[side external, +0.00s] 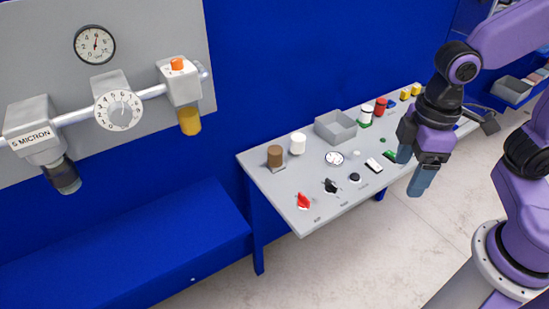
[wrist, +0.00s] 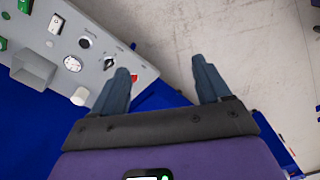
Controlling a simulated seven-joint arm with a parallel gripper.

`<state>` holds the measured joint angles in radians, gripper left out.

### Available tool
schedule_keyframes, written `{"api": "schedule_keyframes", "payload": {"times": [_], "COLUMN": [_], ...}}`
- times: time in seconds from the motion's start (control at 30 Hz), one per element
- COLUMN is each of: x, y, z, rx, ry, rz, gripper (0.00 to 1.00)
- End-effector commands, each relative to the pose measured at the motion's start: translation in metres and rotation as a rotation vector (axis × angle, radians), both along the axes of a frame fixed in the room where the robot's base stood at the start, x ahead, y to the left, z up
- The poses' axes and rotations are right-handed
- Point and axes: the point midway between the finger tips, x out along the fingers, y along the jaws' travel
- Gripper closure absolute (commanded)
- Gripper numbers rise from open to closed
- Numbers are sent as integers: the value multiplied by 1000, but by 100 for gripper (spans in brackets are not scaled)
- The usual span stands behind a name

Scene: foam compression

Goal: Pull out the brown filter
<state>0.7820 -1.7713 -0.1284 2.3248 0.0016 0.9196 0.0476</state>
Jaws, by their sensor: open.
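A short brown cylinder (side external: 275,156), which looks like the brown filter, stands upright on the near left end of the grey table in the side external view. A white cylinder (side external: 298,143) stands just right of it and also shows in the wrist view (wrist: 80,96). I cannot make out the brown one in the wrist view. My gripper (side external: 411,174) is open and empty, with its fingers pointing down, well to the right of the brown cylinder near the table's front right edge. In the wrist view its two fingers (wrist: 160,66) are wide apart with floor between them.
The grey table (side external: 300,205) carries a grey box (side external: 335,125), a red knob (side external: 302,201), a dial (side external: 334,158) and several small parts. A grey wall panel (side external: 30,75) holds a pipe with gauges and an amber bowl (side external: 189,121). A blue bench (side external: 120,245) stands at left.

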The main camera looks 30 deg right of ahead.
Motion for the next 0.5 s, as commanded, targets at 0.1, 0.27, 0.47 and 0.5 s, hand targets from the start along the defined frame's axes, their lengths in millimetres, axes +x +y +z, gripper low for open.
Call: {"api": "schedule_keyframes", "payload": {"times": [0.1, 0.27, 0.47, 0.5], "x": [36, 83, 145, 157], "y": [22, 46, 67, 70], "z": [-1, -6, -19, -22], "rx": [-4, -6, -8, -9], "ry": [3, 6, 8, 10], "rz": [-90, -204, -347, -376], "gripper": [23, 23, 23, 23]}}
